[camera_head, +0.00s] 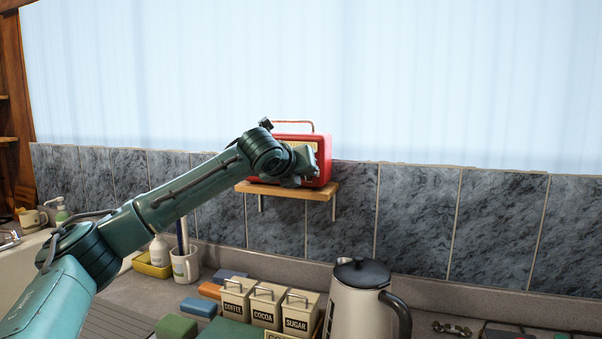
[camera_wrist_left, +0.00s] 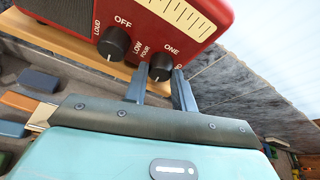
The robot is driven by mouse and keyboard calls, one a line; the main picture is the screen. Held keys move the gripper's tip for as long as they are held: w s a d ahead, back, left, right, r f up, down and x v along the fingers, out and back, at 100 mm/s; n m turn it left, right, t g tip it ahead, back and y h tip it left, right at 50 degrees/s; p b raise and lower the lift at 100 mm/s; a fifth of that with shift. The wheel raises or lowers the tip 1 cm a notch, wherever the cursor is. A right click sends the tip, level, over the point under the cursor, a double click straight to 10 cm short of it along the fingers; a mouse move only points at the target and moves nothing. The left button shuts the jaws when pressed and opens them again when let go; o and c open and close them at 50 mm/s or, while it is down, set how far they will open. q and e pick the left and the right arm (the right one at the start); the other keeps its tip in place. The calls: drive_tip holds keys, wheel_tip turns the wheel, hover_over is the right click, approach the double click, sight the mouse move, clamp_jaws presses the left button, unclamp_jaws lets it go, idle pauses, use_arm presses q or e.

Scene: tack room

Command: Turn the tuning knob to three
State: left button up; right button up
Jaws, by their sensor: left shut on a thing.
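A red radio (camera_head: 323,146) with a cream dial and a top handle stands on a small wooden shelf, partly hidden by my left arm. In the left wrist view, the radio front (camera_wrist_left: 155,12) carries two black knobs. The tuning knob (camera_wrist_left: 161,64) has the words FOUR and ONE beside it; THREE is not visible. My left gripper (camera_wrist_left: 161,82) has a finger on each side of this knob and is shut on it. Which way its pointer faces is hard to tell. In the head view the left gripper (camera_head: 304,176) is at the radio's front. My right gripper is not in view.
The other knob (camera_wrist_left: 113,43), marked OFF, LOW and LOUD, sits close beside the left finger. The wooden shelf (camera_head: 325,190) is above a counter with a kettle (camera_head: 352,308), labelled canisters (camera_head: 267,309) and a mug (camera_head: 185,267). The tiled wall right of the radio is clear.

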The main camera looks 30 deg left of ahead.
use_arm(q)
drive_tip(key=shift+f+m+y, duration=0.1)
drive_tip(key=shift+m+y, duration=0.2)
drive_tip(key=shift+m, duration=0.1)
idle(0.4)
drive_tip(key=o, duration=1)
drive_tip(key=b+v, duration=0.2)
drive_tip(key=v, duration=1.1)
drive_tip(key=shift+d, duration=0.2)
